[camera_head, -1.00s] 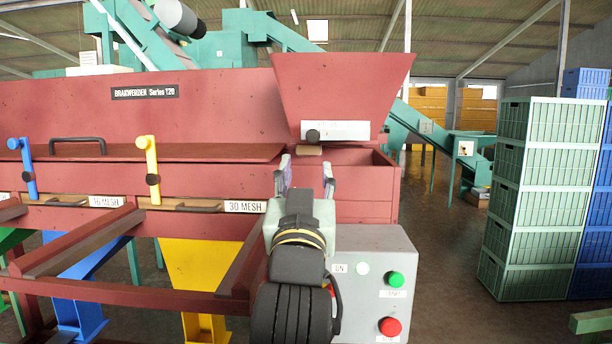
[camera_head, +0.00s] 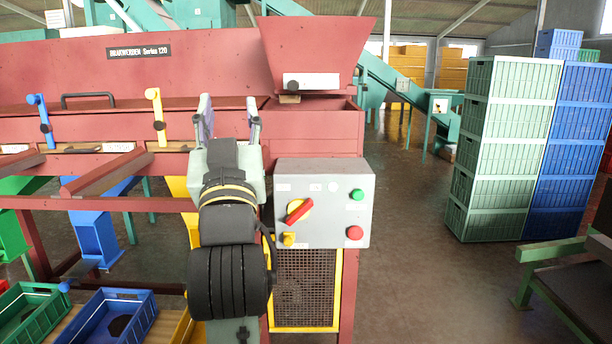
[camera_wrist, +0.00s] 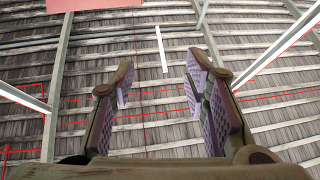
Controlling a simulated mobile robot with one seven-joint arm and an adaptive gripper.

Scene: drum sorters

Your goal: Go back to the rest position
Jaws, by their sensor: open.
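My gripper (camera_head: 229,118) stands upright in front of the red sorter in the head view, its two fingers spread and pointing up. Nothing is between the fingers. The wrist view shows the same open gripper (camera_wrist: 160,85) against the roof, with its purple-grey pads apart and empty.
The red sorter (camera_head: 190,78) with its hopper (camera_head: 316,50) fills the left and middle. Green stacked crates (camera_head: 505,140) stand at right. A green-framed table (camera_head: 560,250) is at lower right. Floor between is clear.

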